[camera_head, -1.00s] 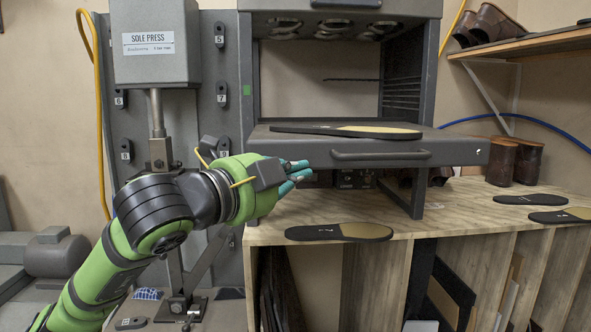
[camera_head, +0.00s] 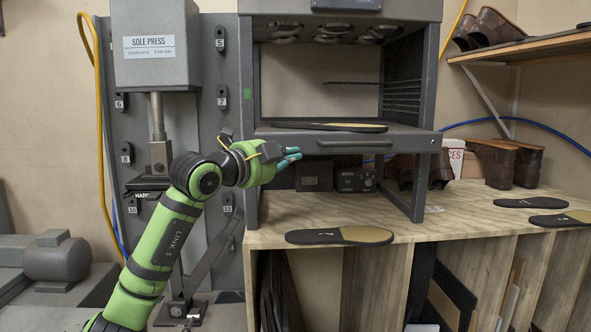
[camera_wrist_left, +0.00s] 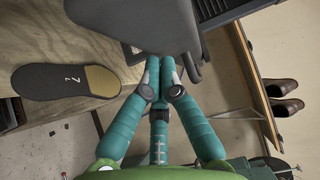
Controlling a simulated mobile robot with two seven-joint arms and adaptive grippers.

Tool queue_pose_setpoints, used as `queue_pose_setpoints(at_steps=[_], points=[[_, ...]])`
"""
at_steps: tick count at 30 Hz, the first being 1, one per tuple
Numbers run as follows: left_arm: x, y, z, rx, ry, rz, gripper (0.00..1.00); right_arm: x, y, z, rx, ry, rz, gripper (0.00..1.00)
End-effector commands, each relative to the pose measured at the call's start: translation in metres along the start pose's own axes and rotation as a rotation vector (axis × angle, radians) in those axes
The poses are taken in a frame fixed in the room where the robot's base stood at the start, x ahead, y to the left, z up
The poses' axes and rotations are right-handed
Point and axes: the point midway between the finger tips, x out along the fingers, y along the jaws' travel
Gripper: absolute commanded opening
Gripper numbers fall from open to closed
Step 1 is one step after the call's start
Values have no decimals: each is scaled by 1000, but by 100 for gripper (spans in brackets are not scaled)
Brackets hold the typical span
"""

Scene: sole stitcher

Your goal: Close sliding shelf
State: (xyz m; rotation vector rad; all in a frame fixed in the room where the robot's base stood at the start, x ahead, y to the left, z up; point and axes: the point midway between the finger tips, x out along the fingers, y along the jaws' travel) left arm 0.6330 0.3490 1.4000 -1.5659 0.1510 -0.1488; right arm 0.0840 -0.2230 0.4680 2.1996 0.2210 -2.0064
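The sliding shelf (camera_head: 415,145) is a dark grey tray with a bar handle (camera_head: 355,144) on its front. It sits nearly level with the front of the grey rack frame (camera_head: 249,70). A black and tan sole (camera_head: 335,127) lies on it. My left gripper (camera_head: 293,156) is at the left part of the shelf front, left of the handle. In the left wrist view its teal fingers (camera_wrist_left: 159,65) are drawn together, with nothing seen between them. Their tips are against or just short of the grey shelf (camera_wrist_left: 125,22); contact is unclear. My right gripper is not in view.
A wooden bench (camera_head: 465,215) below holds a sole (camera_head: 340,236) near its front edge and more soles at right. Brown shoes (camera_head: 510,160) stand behind. The sole press (camera_head: 152,45) stands at left. The space in front of the shelf is clear.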

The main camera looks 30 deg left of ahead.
Motion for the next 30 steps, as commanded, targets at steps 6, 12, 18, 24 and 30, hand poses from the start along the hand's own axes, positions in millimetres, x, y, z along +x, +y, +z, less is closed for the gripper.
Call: queue_pose_setpoints(at_steps=[6, 12, 18, 24, 30], points=[[30, -4, 30, -2, 0, -2, 0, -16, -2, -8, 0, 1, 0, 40], [50, -1, 50, -2, 1, -1, 0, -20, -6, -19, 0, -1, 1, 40], [54, -2, 56, 1, -1, -3, 0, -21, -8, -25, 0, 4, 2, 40], [54, -3, 56, 3, -1, -5, 0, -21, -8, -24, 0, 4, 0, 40], [54, -3, 56, 2, -2, -5, 0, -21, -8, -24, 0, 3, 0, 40]])
